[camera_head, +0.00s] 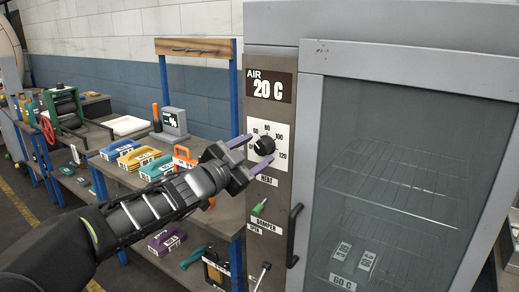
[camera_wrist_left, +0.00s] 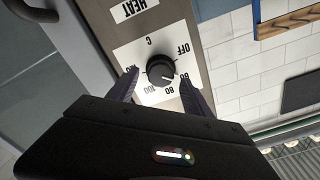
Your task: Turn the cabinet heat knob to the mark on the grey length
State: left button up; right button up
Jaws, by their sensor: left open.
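The black heat knob (camera_head: 264,146) sits on a white dial plate with numbers, above the HEAT label on the cabinet's brown control panel. It also shows in the left wrist view (camera_wrist_left: 160,70), where the dial appears upside down with an OFF mark. I cannot tell surely where its pointer stands. My left gripper (camera_head: 251,153) is open, its two purple-grey fingers on either side of the knob; contact cannot be told. A pale tag reading 60 C (camera_head: 342,282) lies low behind the cabinet glass, near two smaller white labels (camera_head: 354,256). The grey length itself is not clear.
The cabinet display (camera_head: 271,88) reads AIR 20 C. A workbench (camera_head: 222,214) with coloured labelled pieces stands left. My right gripper is out of view.

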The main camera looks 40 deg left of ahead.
pick_arm(q)
jog(key=s, duration=0.5)
jog(key=shift+s, duration=0.2)
dwell(0.3)
